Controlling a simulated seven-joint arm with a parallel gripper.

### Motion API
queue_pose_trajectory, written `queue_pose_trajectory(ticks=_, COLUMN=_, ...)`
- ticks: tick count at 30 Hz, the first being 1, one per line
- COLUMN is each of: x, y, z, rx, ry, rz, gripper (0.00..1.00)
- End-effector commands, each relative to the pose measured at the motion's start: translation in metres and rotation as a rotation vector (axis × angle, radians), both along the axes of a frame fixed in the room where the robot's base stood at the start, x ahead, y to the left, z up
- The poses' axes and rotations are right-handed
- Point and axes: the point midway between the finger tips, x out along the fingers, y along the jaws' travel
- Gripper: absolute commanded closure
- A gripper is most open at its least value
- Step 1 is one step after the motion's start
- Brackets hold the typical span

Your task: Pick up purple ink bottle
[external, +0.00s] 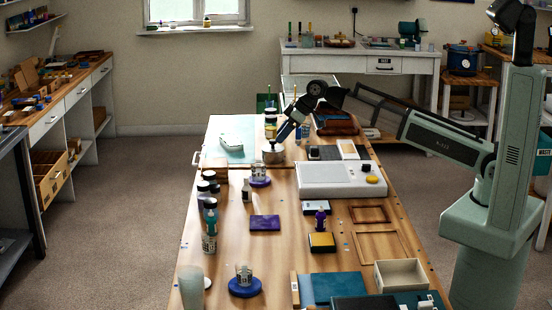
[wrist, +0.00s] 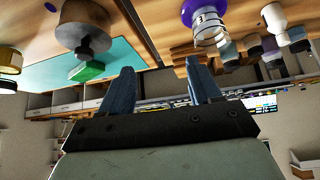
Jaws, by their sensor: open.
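A small purple bottle with a dark cap (external: 320,218) stands upright on the right half of the wooden table, just behind a yellow-topped dark box (external: 322,242). I cannot tell whether it touches that box. I cannot make it out in the wrist view. My gripper (external: 283,135) is at the far part of the table, well behind and to the left of the purple bottle, close to a round metal pot (external: 273,154). In the wrist view its two blue fingers (wrist: 160,72) are apart with nothing between them.
A jar on a purple round base (external: 260,182) and a row of bottles (external: 210,215) line the left side. A flat purple box (external: 265,223) lies mid-table. A white device (external: 335,180) stands behind the purple bottle. Wooden frames (external: 380,246) lie to its right.

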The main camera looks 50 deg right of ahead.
Motion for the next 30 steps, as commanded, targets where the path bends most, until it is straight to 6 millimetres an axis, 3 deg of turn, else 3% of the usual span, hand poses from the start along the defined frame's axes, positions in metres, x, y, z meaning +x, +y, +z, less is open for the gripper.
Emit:
queue_pose_trajectory(ticks=1, x=-0.018, y=0.021, z=0.001, rx=-0.016, ry=0.016, rz=0.042, gripper=0.37)
queue_pose_trajectory(ticks=6, x=-0.072, y=0.075, z=0.002, rx=-0.076, ry=0.066, rz=0.162, gripper=0.37)
queue_pose_trajectory(ticks=15, x=-0.178, y=0.15, z=0.007, rx=-0.193, ry=0.147, rz=0.371, gripper=0.37)
queue_pose_trajectory(ticks=24, x=-0.287, y=0.197, z=0.015, rx=-0.322, ry=0.212, rz=0.564, gripper=0.37)
queue_pose_trajectory(ticks=30, x=-0.342, y=0.211, z=0.019, rx=-0.393, ry=0.24, rz=0.657, gripper=0.37)
